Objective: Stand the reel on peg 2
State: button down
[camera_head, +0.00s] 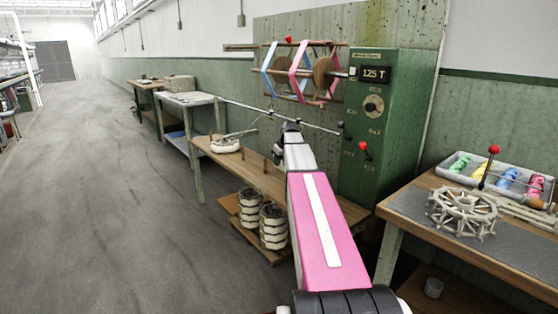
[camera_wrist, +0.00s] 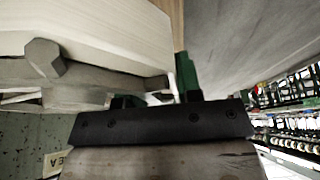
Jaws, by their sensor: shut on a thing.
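My gripper (camera_wrist: 155,102) is shut on a reel (camera_wrist: 95,30), which fills the upper left of the wrist view. The reel is cream-coloured with grey wooden parts and a hexagonal end, and it looks tilted in that view. In the head view, my arm reaches over the bench (camera_head: 240,170), and my gripper and the held reel are mostly hidden behind the arm's far end. A thin upright peg (camera_head: 267,168) stands on the bench left of my arm. I cannot tell its number. A cream reel (camera_head: 226,146) lies farther back on the bench.
Stacks of cream reels (camera_head: 273,228) stand on the low shelf beneath the bench. A green machine (camera_head: 390,150) with a large skein reel (camera_head: 300,72) stands behind. A table at right holds a wooden spoked frame (camera_head: 462,211) and a tray (camera_head: 500,172). Floor at left is clear.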

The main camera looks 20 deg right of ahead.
jog(key=shift+f, duration=6.55)
jog(key=shift+f, duration=0.1)
jog(key=c, duration=0.7)
grip_release()
jog(key=v, duration=1)
jog(key=shift+s+r, duration=0.1)
jog(key=shift+r, duration=0.3)
jog(key=s+a+f+m+g, duration=0.1)
jog(key=s+a+f, duration=0.5)
jog(key=s, duration=0.3)
jog(key=s+a+f+m+g+h, duration=0.1)
jog(key=s+a+f+g, duration=0.1)
jog(key=s+a+f, duration=0.5)
jog(key=s+a+f+m+g, duration=0.1)
jog(key=s+a+f+m, duration=0.1)
jog(key=s+a+f, duration=0.5)
jog(key=shift+s+a+h, duration=0.1)
jog(key=shift+s+a, duration=0.2)
jog(key=shift+s, duration=0.7)
jog(key=shift+s+a+h, duration=0.1)
jog(key=shift+s+a, duration=0.2)
jog(key=shift+s, duration=0.7)
jog(key=shift+s+a+h, duration=0.1)
jog(key=shift+s+a, duration=0.2)
jog(key=shift+s, duration=0.7)
